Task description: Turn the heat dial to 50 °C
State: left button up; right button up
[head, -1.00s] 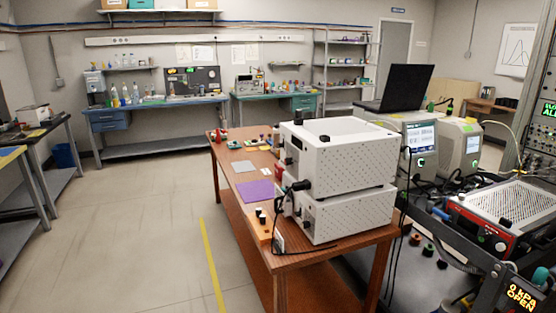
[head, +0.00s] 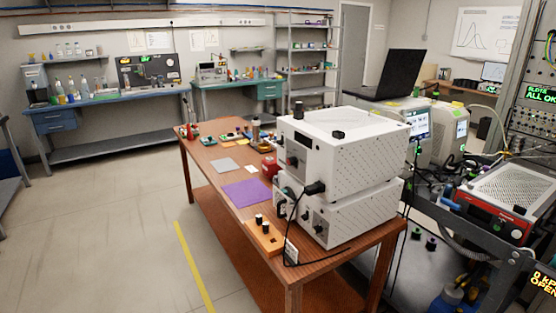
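I cannot make out a dial marked in °C. The closest candidates are small dark knobs on the front of two stacked white perforated boxes (head: 352,160) on the wooden table, and the controls on the front of a red unit with a perforated metal top (head: 512,195) at the right. The upper box has knobs on its left-facing panel (head: 292,155). The lower box (head: 350,212) has similar knobs on its front. Their markings are too small to read. Neither of my grippers is in view.
A black cable hangs down the boxes' front. Open floor (head: 110,220) with a yellow stripe (head: 194,265) lies left of the table.

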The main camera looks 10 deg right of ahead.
aim_at(291, 161)
jog(key=i+j, duration=0.2)
jog(key=j, duration=0.15)
jog(key=i+j+z, duration=0.15)
jog(key=j, duration=0.25)
jog(key=i+j, duration=0.15)
jog(key=j, duration=0.2)
jog(key=i+j+z, duration=0.1)
jog(key=j, duration=0.3)
jog(key=i+j+z, duration=0.1)
jog(key=j, duration=0.3)
jog(key=i+j, duration=0.25)
jog(key=j, duration=0.15)
jog(key=i+j+z, duration=0.1)
jog(key=j, duration=0.35)
